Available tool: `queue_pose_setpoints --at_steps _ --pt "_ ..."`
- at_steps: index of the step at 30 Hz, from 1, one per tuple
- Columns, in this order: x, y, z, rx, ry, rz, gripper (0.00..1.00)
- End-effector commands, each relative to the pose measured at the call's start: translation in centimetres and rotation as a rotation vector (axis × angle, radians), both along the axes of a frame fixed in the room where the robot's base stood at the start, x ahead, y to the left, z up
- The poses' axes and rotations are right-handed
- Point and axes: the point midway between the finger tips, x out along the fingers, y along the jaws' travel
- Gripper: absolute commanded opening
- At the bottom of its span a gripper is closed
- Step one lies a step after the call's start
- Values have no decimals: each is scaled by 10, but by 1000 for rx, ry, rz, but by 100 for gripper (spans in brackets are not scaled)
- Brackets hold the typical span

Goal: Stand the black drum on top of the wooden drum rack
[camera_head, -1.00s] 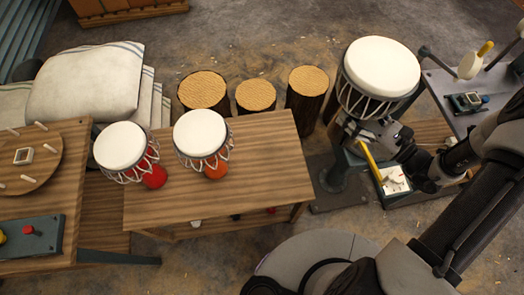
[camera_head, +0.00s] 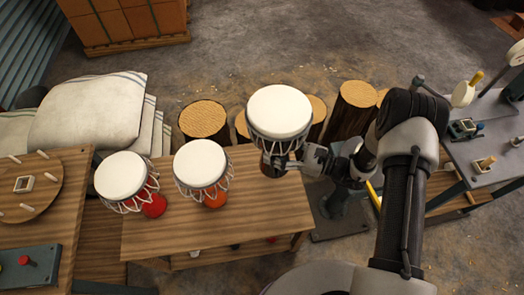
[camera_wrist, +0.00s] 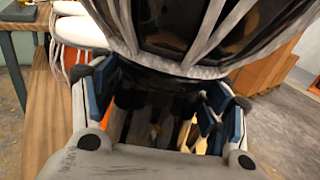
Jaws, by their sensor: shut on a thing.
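The black drum (camera_head: 279,112) has a white head and white lacing. In the head view it is upright above the right end of the wooden drum rack (camera_head: 160,236). A gap below it is hard to judge from this angle. My gripper (camera_head: 281,163) is shut on the narrow lower part of the drum, coming from the right. In the wrist view the drum's dark laced bowl (camera_wrist: 180,28) fills the top, above my gripper's blue-padded fingers (camera_wrist: 150,105). The drum's foot is partly hidden.
The rack's front middle is clear.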

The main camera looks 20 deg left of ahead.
Motion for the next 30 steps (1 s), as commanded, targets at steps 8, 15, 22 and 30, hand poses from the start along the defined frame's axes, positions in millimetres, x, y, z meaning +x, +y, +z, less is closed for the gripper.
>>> queue_pose_setpoints --at_steps 8,15,22,30 --pt "0 0 -64 3 2 0 6" --pt "0 0 -116 4 0 0 6" --pt "0 0 -143 4 -2 0 6" --pt "0 0 -160 4 -1 0 6"
